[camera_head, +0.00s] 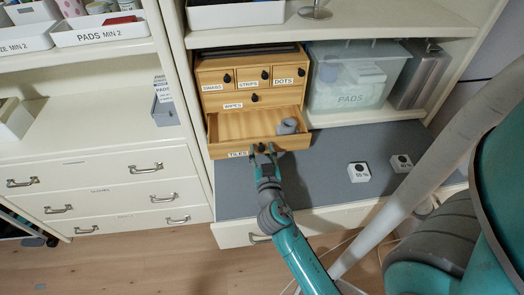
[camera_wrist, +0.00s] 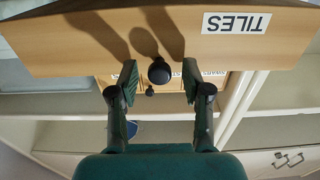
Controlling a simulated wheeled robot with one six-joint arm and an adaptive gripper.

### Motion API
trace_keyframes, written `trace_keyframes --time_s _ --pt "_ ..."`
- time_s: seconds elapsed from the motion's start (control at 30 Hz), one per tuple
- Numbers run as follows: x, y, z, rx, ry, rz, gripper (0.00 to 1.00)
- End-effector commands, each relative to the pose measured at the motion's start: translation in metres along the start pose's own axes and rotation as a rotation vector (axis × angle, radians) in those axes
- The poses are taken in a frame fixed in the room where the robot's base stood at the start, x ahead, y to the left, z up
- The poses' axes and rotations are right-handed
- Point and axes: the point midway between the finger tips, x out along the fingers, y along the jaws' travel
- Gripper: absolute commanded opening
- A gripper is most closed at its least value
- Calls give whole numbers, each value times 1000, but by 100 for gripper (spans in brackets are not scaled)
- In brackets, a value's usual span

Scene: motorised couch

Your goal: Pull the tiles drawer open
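The small wooden drawer unit (camera_head: 222,75) stands on the shelf. Its tiles drawer (camera_head: 236,127) at the bottom is pulled out, showing its bare wooden floor and a grey object (camera_head: 288,126) inside at the right. The TILES label (camera_head: 238,154) is on its front; in the wrist view the drawer front (camera_wrist: 110,45) and label (camera_wrist: 236,23) appear upside down. My gripper (camera_head: 264,151) is at the drawer front. In the wrist view its fingers (camera_wrist: 157,80) are apart, one on each side of the dark round knob (camera_wrist: 159,70), with gaps visible.
White cabinet drawers (camera_head: 110,185) are at the left. The grey surface between is clear.

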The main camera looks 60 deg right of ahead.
Motion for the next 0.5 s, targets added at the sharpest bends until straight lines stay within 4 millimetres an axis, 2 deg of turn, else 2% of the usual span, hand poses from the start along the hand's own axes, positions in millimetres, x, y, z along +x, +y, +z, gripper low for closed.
trace_keyframes --time_s 0.27,0.37,0.5 --pt "-3 0 0 0 0 -1 48" --pt "-13 0 0 -1 0 -1 48" --pt "-35 -1 1 -2 -2 -4 48"
